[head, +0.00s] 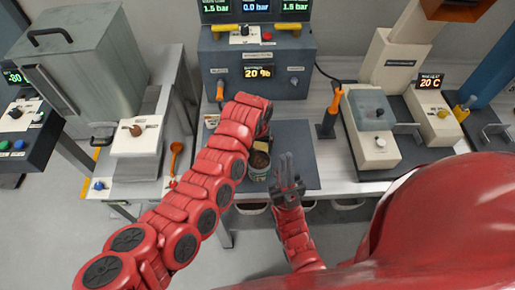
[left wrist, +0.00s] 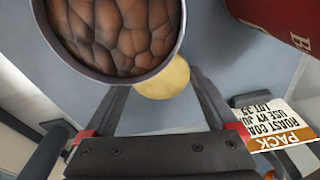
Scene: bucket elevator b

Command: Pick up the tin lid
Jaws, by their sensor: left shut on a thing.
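The tin (head: 257,173) stands open on the dark mat, holding brown contents. In the left wrist view its rim and brown, bean-like contents fill the upper left (left wrist: 115,28). A round yellowish disc, the tin lid (left wrist: 163,80), lies between the fingertips of my left gripper (left wrist: 160,88), partly overlapped by the tin's rim. The left gripper is shut on it.
A printed card (left wrist: 275,125) and a red surface (left wrist: 285,18) lie right in the left wrist view. The bar-display console (head: 257,70) stands behind the mat (head: 295,137). An orange-handled lever (head: 333,108) and a beige unit (head: 372,147) stand right.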

